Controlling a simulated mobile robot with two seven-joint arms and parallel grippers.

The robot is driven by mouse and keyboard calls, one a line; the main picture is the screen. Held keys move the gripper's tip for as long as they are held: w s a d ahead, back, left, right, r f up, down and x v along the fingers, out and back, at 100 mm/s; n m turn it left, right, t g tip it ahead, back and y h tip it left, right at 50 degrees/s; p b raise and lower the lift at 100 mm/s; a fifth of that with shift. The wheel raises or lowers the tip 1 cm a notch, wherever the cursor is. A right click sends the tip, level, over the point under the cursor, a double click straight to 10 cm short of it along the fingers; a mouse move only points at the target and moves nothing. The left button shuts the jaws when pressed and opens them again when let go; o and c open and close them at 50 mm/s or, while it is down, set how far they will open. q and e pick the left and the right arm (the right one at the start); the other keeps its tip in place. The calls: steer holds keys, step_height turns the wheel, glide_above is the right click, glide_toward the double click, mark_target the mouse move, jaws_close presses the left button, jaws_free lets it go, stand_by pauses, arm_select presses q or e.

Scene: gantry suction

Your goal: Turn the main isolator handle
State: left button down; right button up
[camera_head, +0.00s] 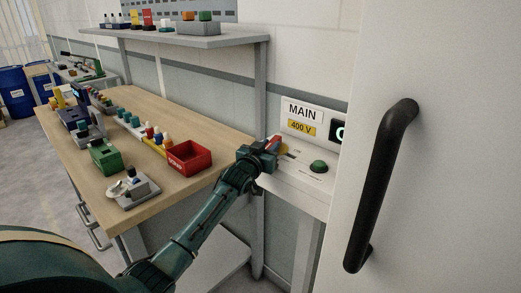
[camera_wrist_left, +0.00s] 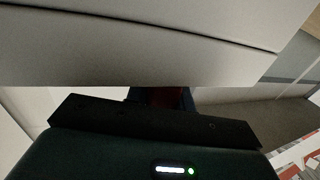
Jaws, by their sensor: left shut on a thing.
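The main isolator handle (camera_head: 274,142) shows as a small red part with some yellow beside it, on the white cabinet under the "MAIN 400 V" sign (camera_head: 302,118). My left gripper (camera_head: 268,150) is at the handle and shut on it, hiding most of it. In the left wrist view a dark red part (camera_wrist_left: 168,96) shows just past the dark edge of my gripper; the rest is hidden, and the handle's angle cannot be told. My right gripper is not in view.
A green button (camera_head: 318,166) sits right of the handle. A white door with a long black pull handle (camera_head: 382,185) stands close on the right. The wooden bench (camera_head: 190,115) on the left carries a red bin (camera_head: 190,160) and several small items.

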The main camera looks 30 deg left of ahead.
arm_select(q)
steer(key=shift+d+f+n+y+b, duration=0.15)
steer(key=shift+d+n+y+b, duration=0.25)
steer(key=shift+n+y, duration=0.4)
steer(key=shift+w+d+f+n+g+y+b, duration=0.15)
steer(key=shift+n+g+y+b, duration=0.25)
steer(key=shift+y+b, duration=0.45)
steer(key=shift+d+n+y+b, duration=0.1)
steer(key=shift+n+y+b, duration=0.4)
steer(key=shift+y+b, duration=0.25)
steer(key=shift+g+y, duration=0.3)
steer(key=shift+d+r+n+y+b, duration=0.1)
steer(key=shift+r+n+y+b, duration=0.1)
steer(key=shift+n+y+b, duration=0.35)
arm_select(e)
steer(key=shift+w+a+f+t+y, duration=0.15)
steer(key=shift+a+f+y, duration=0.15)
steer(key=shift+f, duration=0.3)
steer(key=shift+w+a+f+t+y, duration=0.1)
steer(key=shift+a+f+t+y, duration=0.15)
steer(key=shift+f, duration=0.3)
arm_select(q)
steer(key=shift+r, duration=0.1)
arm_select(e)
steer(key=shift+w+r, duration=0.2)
arm_select(q)
steer(key=c, duration=1.2)
jaws_free()
